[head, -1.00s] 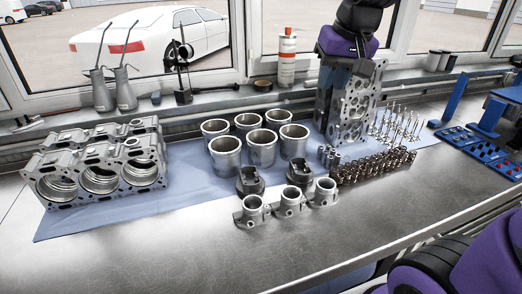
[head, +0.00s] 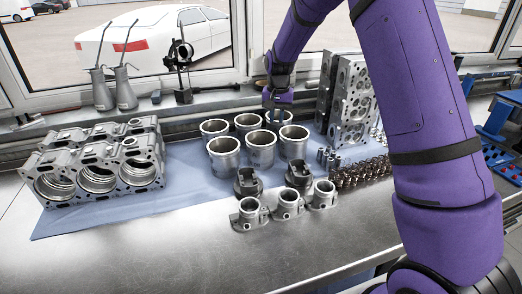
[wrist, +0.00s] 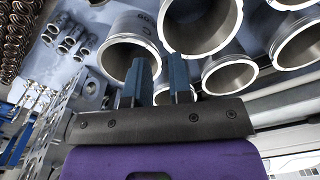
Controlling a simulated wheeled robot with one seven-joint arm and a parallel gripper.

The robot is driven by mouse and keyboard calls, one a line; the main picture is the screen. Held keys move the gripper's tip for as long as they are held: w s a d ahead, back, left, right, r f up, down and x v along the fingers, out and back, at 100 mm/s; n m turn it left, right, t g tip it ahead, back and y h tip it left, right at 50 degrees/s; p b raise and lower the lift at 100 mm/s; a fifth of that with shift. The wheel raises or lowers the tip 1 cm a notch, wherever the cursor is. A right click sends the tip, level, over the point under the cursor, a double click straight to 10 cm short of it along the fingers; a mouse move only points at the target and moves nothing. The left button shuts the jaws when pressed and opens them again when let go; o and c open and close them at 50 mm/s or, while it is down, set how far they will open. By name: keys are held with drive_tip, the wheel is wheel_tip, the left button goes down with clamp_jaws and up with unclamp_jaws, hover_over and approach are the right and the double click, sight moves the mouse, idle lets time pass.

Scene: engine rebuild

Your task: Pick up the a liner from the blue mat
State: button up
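Several silver, open-topped cylinder liners stand upright in two rows on the blue mat (head: 185,180) in the head view. The front row includes a right liner (head: 293,146) and a middle liner (head: 261,152). My gripper (head: 277,108) points down over the back right liner (head: 285,119), partly covering it. In the wrist view, my gripper's two blue-grey fingers (wrist: 160,72) are apart. Part of a liner rim (wrist: 163,97) shows between and behind them; whether they touch it is unclear. Other liners show their round mouths nearby, one at the left (wrist: 127,58).
A silver engine block (head: 95,165) lies at the mat's left. A cylinder head (head: 353,98) stands close right of my gripper. Two dark pistons (head: 248,183) and three silver flanged parts (head: 287,203) are in front of the liners. The front bench (head: 150,255) is clear.

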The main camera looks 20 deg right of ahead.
sight(274, 146)
drive_tip(key=f, duration=0.8)
drive_tip(key=w+f, duration=0.1)
drive_tip(key=f, duration=0.4)
drive_tip(key=shift+r, duration=0.1)
clamp_jaws()
